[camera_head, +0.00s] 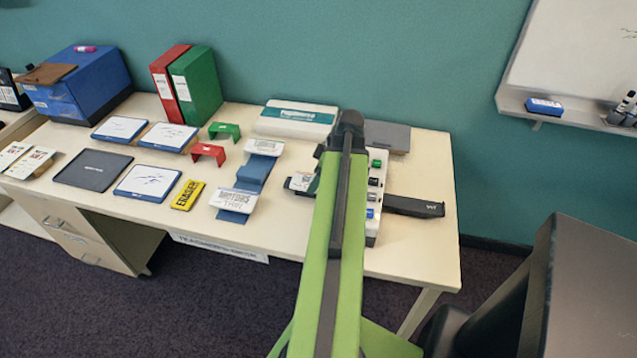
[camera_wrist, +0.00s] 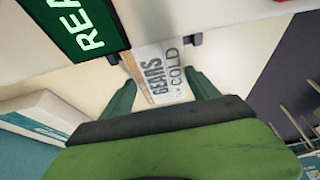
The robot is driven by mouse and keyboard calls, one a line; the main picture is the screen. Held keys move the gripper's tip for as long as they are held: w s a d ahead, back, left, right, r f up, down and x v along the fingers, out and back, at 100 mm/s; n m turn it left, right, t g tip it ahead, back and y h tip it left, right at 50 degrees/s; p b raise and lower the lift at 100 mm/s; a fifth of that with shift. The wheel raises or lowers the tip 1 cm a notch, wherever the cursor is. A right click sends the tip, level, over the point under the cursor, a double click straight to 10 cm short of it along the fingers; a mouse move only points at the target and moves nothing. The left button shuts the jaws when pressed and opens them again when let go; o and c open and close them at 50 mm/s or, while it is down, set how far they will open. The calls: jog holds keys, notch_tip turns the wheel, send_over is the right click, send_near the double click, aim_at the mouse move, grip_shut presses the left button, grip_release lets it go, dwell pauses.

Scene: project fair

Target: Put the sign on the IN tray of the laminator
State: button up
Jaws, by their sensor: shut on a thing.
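In the wrist view my gripper (camera_wrist: 161,82) is shut on a small white sign (camera_wrist: 158,70) lettered "GEARS" and "COLD", which lies between its two green fingers. In the head view a white sign with dark print (camera_head: 300,182) shows just left of my arm, probably the same one; my arm hides most of the gripper there. A dark green display (camera_wrist: 78,22) with the letters "REA" is on a pale body close to the sign in the wrist view. A white unit with coloured keys (camera_head: 375,200), perhaps the laminator, is partly behind my arm. I cannot make out an IN label.
Two other signs, the nearer (camera_head: 234,198) and the farther (camera_head: 265,147), sit over blue pieces on the desk (camera_head: 425,255). A white box (camera_head: 297,118), red binder (camera_head: 171,85) and green binder (camera_head: 197,85) stand behind. A dark chair-like object (camera_head: 580,270) is at right.

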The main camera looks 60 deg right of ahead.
jog(key=shift+f, duration=0.5)
jog(key=o, duration=1.4)
jog(key=shift+c, duration=0.2)
jog(key=shift+r+p, duration=0.4)
jog(key=shift+p, duration=0.05)
jog(key=p+v, duration=1)
jog(key=v, duration=0.1)
jog(key=shift+r+p, duration=0.25)
jog(key=shift+p, duration=0.05)
jog(key=shift+s, duration=0.15)
